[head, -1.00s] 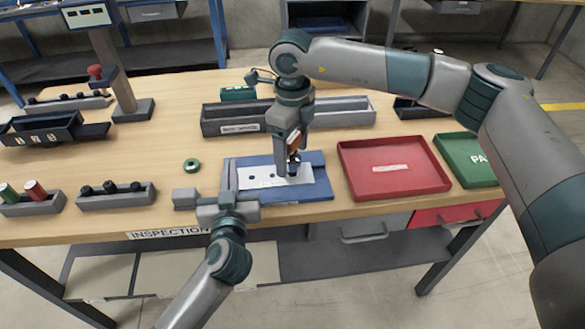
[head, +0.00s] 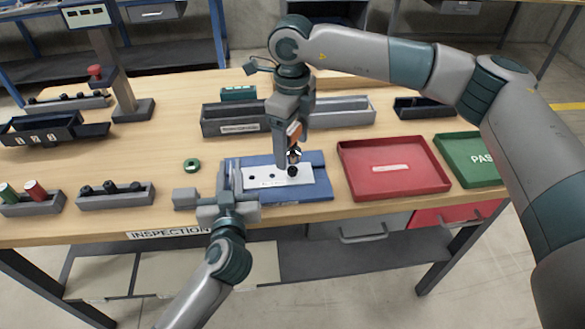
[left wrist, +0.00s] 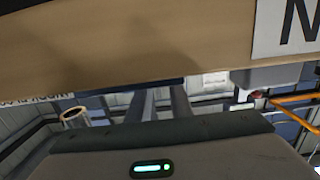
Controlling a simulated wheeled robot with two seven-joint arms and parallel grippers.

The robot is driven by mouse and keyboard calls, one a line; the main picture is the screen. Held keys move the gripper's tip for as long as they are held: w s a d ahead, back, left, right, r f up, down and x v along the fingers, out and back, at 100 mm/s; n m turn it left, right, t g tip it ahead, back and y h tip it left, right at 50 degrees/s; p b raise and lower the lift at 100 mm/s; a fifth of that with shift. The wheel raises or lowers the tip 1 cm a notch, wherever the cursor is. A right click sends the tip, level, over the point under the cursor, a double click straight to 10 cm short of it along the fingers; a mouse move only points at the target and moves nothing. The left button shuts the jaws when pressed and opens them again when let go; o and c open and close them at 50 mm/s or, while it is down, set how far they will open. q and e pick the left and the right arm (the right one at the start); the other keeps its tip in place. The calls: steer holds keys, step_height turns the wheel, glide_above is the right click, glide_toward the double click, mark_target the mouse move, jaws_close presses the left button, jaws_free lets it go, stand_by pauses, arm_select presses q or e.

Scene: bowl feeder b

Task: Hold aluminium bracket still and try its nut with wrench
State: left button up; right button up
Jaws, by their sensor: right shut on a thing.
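The pale aluminium bracket (head: 265,181) lies on the blue mat (head: 319,186) at the front middle of the bench in the head view. A dark round nut (head: 292,171) shows at its right part. My right gripper (head: 288,155) is shut on a wrench (head: 295,140) with an orange part, upright over the nut; whether its lower end touches the nut is unclear. My left gripper (head: 231,176) is at the bracket's left end, fingers apart. Those fingers also show in the left wrist view (left wrist: 165,103), with a gap between them and no bracket visible there.
A red tray (head: 385,185) and a green tray (head: 470,150) stand to the right. A grey divided bin (head: 235,127) is behind the mat. A green ring (head: 192,165) and a rack of dark parts (head: 117,200) lie to the left. Bare wood surrounds the ring.

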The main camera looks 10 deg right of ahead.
mark_target(292, 128)
arm_select(q)
steer(key=shift+s, duration=0.15)
steer(key=s, duration=1.1)
steer(key=shift+s+r, duration=0.3)
steer(key=shift+s, duration=0.05)
steer(key=shift+a, duration=0.1)
arm_select(e)
steer(key=shift+r, duration=0.15)
